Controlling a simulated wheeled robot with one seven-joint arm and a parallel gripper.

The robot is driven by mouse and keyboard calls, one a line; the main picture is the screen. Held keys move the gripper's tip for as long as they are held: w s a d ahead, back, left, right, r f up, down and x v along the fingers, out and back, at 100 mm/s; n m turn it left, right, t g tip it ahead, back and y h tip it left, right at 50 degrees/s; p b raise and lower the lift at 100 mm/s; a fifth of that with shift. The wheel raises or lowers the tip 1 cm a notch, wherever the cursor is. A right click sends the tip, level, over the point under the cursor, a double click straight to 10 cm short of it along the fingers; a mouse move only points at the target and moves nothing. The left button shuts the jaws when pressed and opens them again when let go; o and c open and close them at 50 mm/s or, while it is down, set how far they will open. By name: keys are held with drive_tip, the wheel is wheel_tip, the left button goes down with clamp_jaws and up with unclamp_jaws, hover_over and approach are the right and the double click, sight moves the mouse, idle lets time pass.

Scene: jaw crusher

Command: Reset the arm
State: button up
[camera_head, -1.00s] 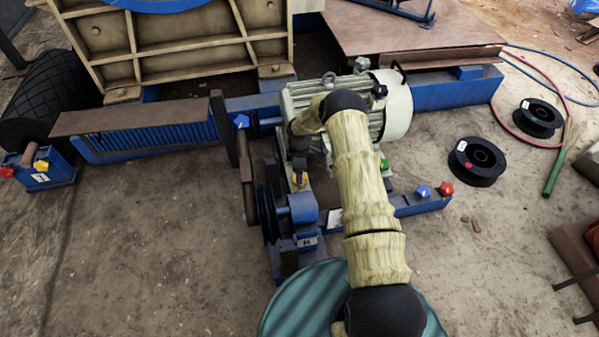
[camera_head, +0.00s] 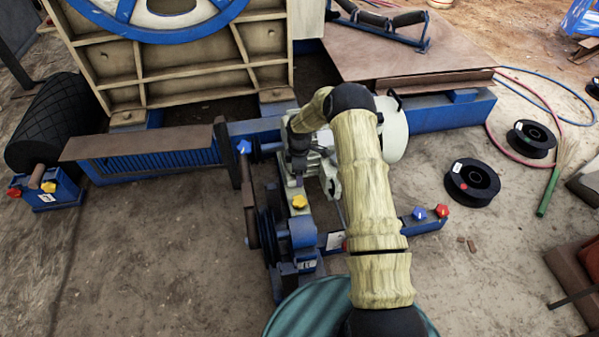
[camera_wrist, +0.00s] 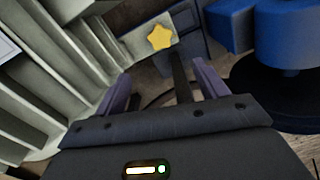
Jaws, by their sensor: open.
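My gripper (camera_head: 298,178) hangs at the end of my arm, pointing down beside the pale motor (camera_head: 394,128), above the blue machine frame. In the wrist view my gripper (camera_wrist: 163,85) shows two purple-grey fingers set apart with nothing between them. A yellow star-shaped knob (camera_head: 299,201) sits on a pale part just below my gripper. The knob also shows in the wrist view (camera_wrist: 160,36), beyond the fingertips and apart from them. My arm hides much of the motor.
The motor's ribbed side (camera_wrist: 45,60) is close on the left in the wrist view; blue machine parts (camera_wrist: 285,30) are on the right. Blue (camera_head: 420,214) and red (camera_head: 442,211) knobs sit right of my arm. Black spools (camera_head: 472,182) lie on open ground.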

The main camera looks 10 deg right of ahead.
drive_tip(key=s+r+m+t+p, duration=0.1)
drive_tip(key=s+r+m, duration=0.2)
drive_tip(key=s+r, duration=0.5)
drive_tip(key=s+r+m+p, duration=0.1)
drive_tip(key=s+r+m, duration=0.25)
drive_tip(key=r, duration=0.95)
drive_tip(key=s+r+m+t+p, duration=0.1)
drive_tip(key=s+r+m, duration=0.4)
drive_tip(key=s, duration=0.4)
drive_tip(key=s+r+m+t+p, duration=0.1)
drive_tip(key=s+r+m, duration=0.35)
drive_tip(key=s, duration=0.55)
wheel_tip(320, 180, up, 39)
drive_tip(key=p, duration=3.7)
drive_tip(key=shift+w+n+p, duration=0.3)
drive_tip(key=shift+w+p, duration=0.1)
drive_tip(key=shift+a+f, duration=0.1)
drive_tip(key=shift+f, duration=0.05)
